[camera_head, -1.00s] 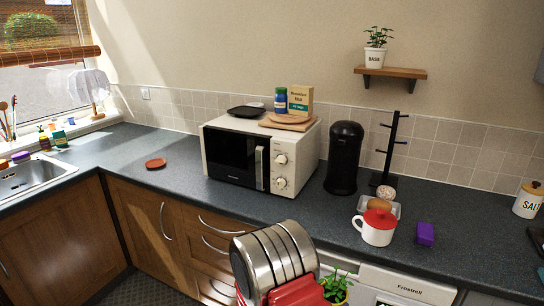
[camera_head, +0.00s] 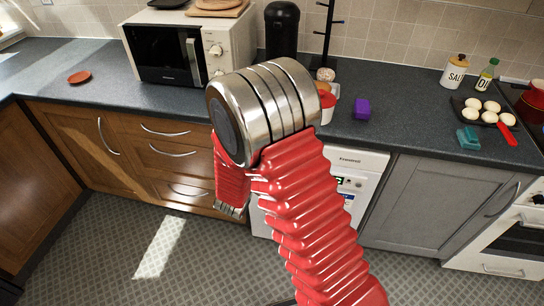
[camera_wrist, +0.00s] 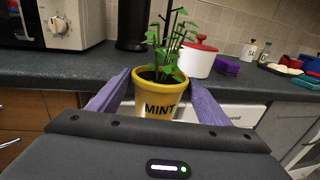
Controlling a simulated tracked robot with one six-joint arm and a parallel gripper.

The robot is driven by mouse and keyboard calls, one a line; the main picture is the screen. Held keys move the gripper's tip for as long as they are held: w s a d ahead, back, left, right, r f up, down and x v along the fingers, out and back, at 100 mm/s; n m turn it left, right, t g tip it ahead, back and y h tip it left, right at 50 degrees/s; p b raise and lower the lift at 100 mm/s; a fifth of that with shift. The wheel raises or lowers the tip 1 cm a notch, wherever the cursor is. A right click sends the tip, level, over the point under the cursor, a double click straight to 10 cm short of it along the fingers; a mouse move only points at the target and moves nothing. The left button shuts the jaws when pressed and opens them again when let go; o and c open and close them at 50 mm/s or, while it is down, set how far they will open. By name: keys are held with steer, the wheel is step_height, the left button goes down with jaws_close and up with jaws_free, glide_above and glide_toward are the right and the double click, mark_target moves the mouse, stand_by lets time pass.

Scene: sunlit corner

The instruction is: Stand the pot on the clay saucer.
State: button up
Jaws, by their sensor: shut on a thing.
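The pot (camera_wrist: 156,103) is yellow, marked MINT, and holds a green plant. In the wrist view it stands upright between the two purple fingers of my gripper (camera_wrist: 156,84), which is shut on it. It appears in front of the counter's front edge. In the head view my arm hides the pot and the fingers. The clay saucer (camera_head: 79,77) is a small reddish-brown disc lying on the counter at the left, left of the microwave. It looks empty and is well apart from my arm. The wrist view does not show it.
The microwave (camera_head: 186,48) stands right of the saucer, with a black cylindrical appliance (camera_head: 282,30) beside it. A red-lidded white pot (camera_wrist: 199,61) and a purple block (camera_head: 361,109) are further right. The dark counter (camera_head: 70,110) around the saucer is clear.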

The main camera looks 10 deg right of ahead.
steer(key=r+n+y, duration=0.1)
steer(key=r, duration=0.3)
steer(key=w+r+n+t+y, duration=0.1)
steer(key=r+y, duration=0.1)
steer(key=r, duration=0.2)
steer(key=w+r+n+t+y, duration=0.1)
steer(key=r, duration=0.3)
steer(key=shift+d+r+y, duration=0.1)
steer(key=shift+r+y, duration=0.05)
steer(key=shift+y, duration=0.15)
steer(key=shift+r+n+y, duration=0.3)
steer(key=shift+r, duration=0.2)
steer(key=shift+w, duration=0.1)
